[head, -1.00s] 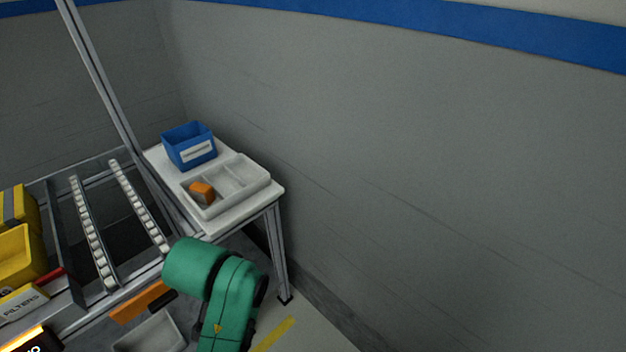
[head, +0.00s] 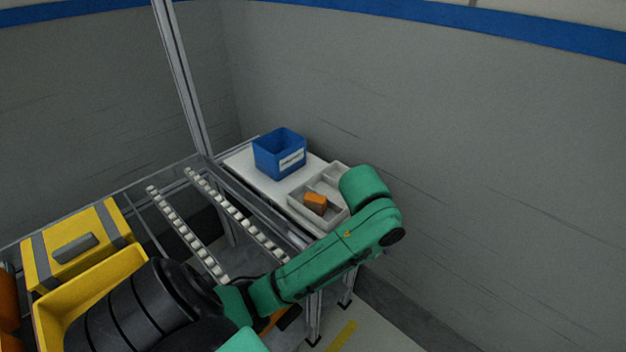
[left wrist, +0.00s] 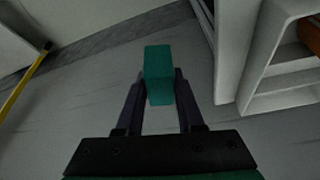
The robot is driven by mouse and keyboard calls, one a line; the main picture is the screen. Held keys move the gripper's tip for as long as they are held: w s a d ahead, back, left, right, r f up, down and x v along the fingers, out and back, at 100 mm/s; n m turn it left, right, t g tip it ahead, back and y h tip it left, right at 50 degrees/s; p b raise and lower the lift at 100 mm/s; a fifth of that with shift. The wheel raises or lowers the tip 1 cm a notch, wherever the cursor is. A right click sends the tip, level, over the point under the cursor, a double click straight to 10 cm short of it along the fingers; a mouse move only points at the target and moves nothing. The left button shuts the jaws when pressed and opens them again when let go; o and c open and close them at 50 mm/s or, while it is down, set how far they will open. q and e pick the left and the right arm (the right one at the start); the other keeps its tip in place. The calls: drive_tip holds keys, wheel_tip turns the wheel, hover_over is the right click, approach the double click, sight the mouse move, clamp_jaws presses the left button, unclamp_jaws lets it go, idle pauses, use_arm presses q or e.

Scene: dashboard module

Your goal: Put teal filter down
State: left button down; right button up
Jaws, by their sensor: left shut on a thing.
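The teal filter (left wrist: 158,62) is a small block held between the fingers of my left gripper (left wrist: 160,95) in the left wrist view. The gripper is shut on it, and the filter sticks out past the fingertips. A pale compartmented tray (left wrist: 252,50) is to the right of the filter, apart from it. The same tray (head: 334,170) sits on the white side table (head: 242,162) in the head view, partly behind a green arm of mine. I cannot make out the left gripper or held filter in the head view. My right gripper is not in view.
An orange block (head: 315,203) lies in one tray compartment. A blue labelled bin (head: 279,155) stands beside the tray. Roller rails (head: 187,232), a yellow case (head: 75,245) and a yellow bin (head: 110,270) are to the left. Grey walls stand behind the table.

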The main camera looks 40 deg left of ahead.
use_arm(q)
drive_tip(key=w+a+r+n+y+p, duration=0.1)
drive_tip(key=w+a+r+p, duration=0.15)
drive_tip(key=a+r, duration=0.75)
drive_tip(key=w+a+r+n+p, duration=0.15)
drive_tip(key=w+a+r, duration=0.25)
drive_tip(key=a+r, duration=0.55)
wheel_tip(320, 180, down, 20)
drive_tip(key=b, duration=0.3)
drive_tip(key=shift+s+d, duration=0.1)
drive_tip(key=c, duration=0.5)
unclamp_jaws()
drive_tip(key=shift+r, duration=0.1)
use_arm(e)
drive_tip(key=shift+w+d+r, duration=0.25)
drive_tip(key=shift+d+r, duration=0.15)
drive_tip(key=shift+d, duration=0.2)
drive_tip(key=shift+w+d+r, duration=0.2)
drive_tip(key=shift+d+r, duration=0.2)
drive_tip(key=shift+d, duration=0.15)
